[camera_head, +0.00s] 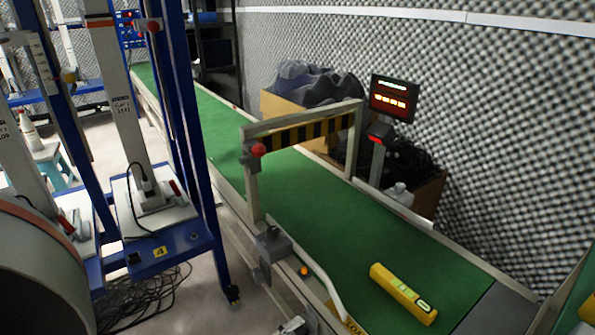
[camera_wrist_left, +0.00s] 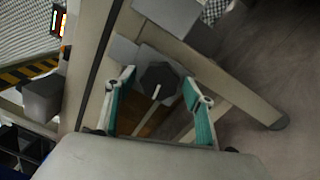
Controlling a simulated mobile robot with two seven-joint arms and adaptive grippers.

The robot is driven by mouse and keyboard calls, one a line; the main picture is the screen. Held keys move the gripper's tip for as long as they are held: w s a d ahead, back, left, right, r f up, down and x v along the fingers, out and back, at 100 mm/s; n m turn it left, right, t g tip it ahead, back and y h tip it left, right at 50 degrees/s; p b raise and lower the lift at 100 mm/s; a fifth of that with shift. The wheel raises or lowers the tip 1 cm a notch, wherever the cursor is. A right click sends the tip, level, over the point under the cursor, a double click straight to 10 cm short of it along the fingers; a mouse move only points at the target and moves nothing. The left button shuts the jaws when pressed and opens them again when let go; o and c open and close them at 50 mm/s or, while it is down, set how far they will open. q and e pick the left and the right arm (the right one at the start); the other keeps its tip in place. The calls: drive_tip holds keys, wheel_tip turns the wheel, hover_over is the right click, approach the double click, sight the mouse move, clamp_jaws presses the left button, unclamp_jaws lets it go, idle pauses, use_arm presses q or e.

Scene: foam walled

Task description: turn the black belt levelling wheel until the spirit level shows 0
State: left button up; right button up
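A yellow spirit level (camera_head: 398,290) lies on the green conveyor belt (camera_head: 315,205) near its front end. Its small display is too small to read. The dark levelling wheel (camera_wrist_left: 158,80) shows in the left wrist view on the conveyor's side frame, with a pale rod sticking out from it. I cannot make out the wheel in the head view. My left gripper (camera_wrist_left: 160,108) is open, its teal-padded fingers on either side of the wheel and rod. I cannot tell whether the fingers touch it. My right gripper is in neither view.
A striped gate (camera_head: 305,132) with a red button spans the belt. A lit display (camera_head: 393,98) stands behind it. A grey box (camera_head: 272,243) sits on the near conveyor side. Blue racks (camera_head: 160,240) stand left, with cables (camera_head: 140,295) on the floor below.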

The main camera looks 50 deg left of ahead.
use_arm(q)
drive_tip(key=s, duration=1.2)
drive_tip(key=shift+a+f, duration=0.35)
drive_tip(key=shift+a, duration=0.1)
